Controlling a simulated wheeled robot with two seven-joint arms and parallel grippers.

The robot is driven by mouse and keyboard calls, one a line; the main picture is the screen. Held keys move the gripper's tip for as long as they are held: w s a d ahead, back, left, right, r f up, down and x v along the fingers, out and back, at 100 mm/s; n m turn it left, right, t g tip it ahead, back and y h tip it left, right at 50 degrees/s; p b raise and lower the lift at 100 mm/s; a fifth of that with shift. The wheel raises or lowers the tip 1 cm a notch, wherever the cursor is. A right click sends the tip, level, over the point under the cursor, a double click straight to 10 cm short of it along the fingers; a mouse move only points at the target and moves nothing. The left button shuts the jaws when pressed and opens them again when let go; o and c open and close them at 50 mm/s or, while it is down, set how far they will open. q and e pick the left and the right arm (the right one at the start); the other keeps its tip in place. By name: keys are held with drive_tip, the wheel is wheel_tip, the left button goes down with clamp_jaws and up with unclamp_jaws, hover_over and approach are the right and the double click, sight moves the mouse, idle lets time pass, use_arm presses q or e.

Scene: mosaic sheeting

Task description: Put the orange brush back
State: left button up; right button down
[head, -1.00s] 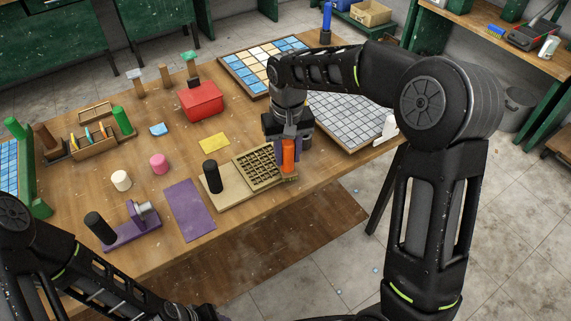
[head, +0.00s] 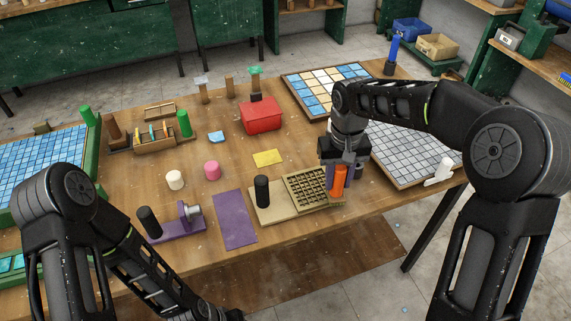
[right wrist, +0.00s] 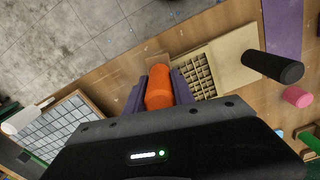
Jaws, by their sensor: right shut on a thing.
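The orange brush (head: 339,179) is upright between the fingers of my right gripper (head: 345,160), at the right end of the tan gridded tray (head: 272,214). The right wrist view shows the orange handle (right wrist: 158,86) between the two purple-grey fingers (right wrist: 164,92), with the gridded tray (right wrist: 234,70) beside it. The brush's lower end is near the tray's right edge; I cannot tell whether it touches anything.
A black cylinder (head: 262,190) stands on the tray's left part. A purple mat (head: 234,220) lies left of it. A grey tiled panel (head: 415,150) with a white-handled tool (head: 441,170) lies to the right. A red box (head: 262,116) stands behind. The table's front edge is close.

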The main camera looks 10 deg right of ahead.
drive_tip(key=shift+w+r+b, duration=0.2)
drive_tip(key=shift+w+b, duration=0.15)
drive_tip(key=shift+w, duration=0.05)
drive_tip(key=w+r+b, duration=0.1)
drive_tip(key=w+r, duration=0.2)
drive_tip(key=shift+w+b, duration=0.15)
drive_tip(key=shift+b, duration=0.15)
